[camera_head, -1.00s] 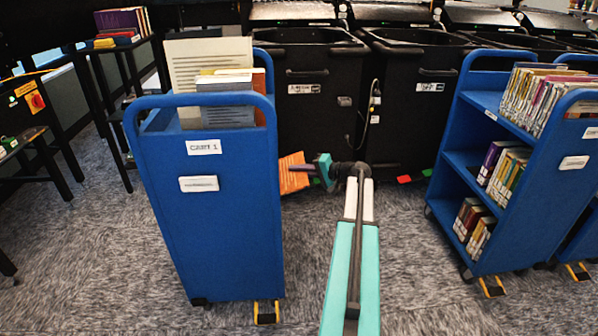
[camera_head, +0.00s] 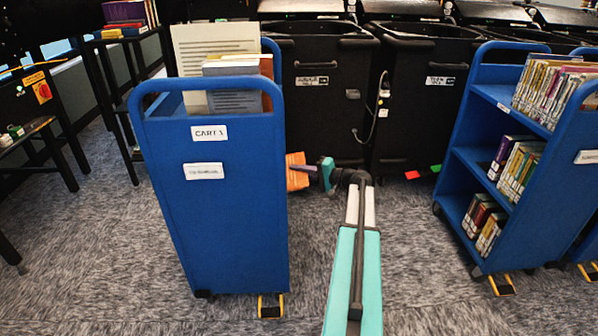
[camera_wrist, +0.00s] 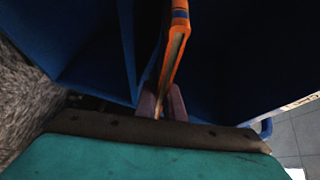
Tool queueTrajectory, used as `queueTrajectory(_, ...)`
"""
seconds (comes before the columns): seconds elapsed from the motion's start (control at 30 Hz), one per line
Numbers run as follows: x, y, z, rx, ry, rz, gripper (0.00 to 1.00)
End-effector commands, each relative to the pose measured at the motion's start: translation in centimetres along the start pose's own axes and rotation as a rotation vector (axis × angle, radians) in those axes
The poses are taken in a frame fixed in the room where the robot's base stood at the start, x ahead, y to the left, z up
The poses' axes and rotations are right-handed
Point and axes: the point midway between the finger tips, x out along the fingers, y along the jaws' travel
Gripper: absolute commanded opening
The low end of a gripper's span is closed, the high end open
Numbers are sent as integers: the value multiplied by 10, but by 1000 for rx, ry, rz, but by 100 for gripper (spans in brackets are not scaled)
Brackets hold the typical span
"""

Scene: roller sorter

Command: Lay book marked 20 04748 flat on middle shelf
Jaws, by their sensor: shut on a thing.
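An orange book (camera_head: 297,172) is held by my gripper (camera_head: 318,170) just right of the blue cart marked CART 1 (camera_head: 220,220). The book's left part is hidden behind the cart's end panel. In the wrist view the orange book (camera_wrist: 177,45) stands edge-on between the fingers (camera_wrist: 161,103), with blue cart panels (camera_wrist: 65,35) around it. My gripper is shut on it. No number can be read on the book. The middle shelf of this cart is hidden behind its end panel. I cannot tell whether the book touches a shelf.
Books and papers (camera_head: 232,75) stand on the cart's top. Black bins (camera_head: 318,90) stand behind. Another blue cart (camera_head: 470,195) with books on three shelves stands at right. Carpet (camera_head: 420,260) between the carts is clear.

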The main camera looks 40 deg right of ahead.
Motion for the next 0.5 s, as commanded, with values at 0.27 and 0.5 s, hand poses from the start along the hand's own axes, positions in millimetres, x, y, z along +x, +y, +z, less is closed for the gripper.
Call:
queueTrajectory(0.27, 5, 13, 3, 26, -1, -40, 0)
queueTrajectory(0.5, 9, 22, 5, 46, 0, -73, 0)
